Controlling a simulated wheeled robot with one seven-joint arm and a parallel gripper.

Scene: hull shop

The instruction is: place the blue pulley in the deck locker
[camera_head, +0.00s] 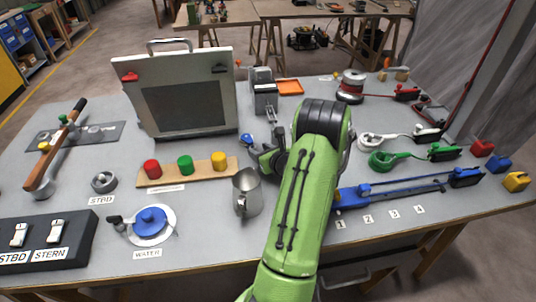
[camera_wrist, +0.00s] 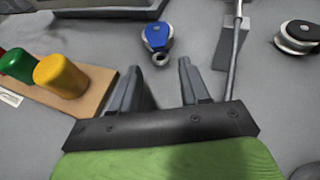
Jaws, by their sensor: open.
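The blue pulley (camera_head: 247,139) lies on the grey table, just beyond my gripper (camera_head: 266,150). It also shows in the wrist view (camera_wrist: 156,37), blue with a small metal eye pointing back towards the jaws. My gripper (camera_wrist: 158,78) is open and empty, its two fingers pointing at the pulley with a gap between fingertips and pulley. A large pale case with a top handle, a red latch and a dark front panel (camera_head: 184,107) stands at the back left; it appears to be the deck locker. Whether it is open is unclear.
A wooden rack (camera_head: 207,174) with red, green and yellow pegs lies left of my gripper. A metal jug (camera_head: 247,192) stands close in front. A metal rod on a grey base (camera_wrist: 231,48) and a black-and-silver pulley-like part (camera_wrist: 297,38) are right of the blue pulley.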

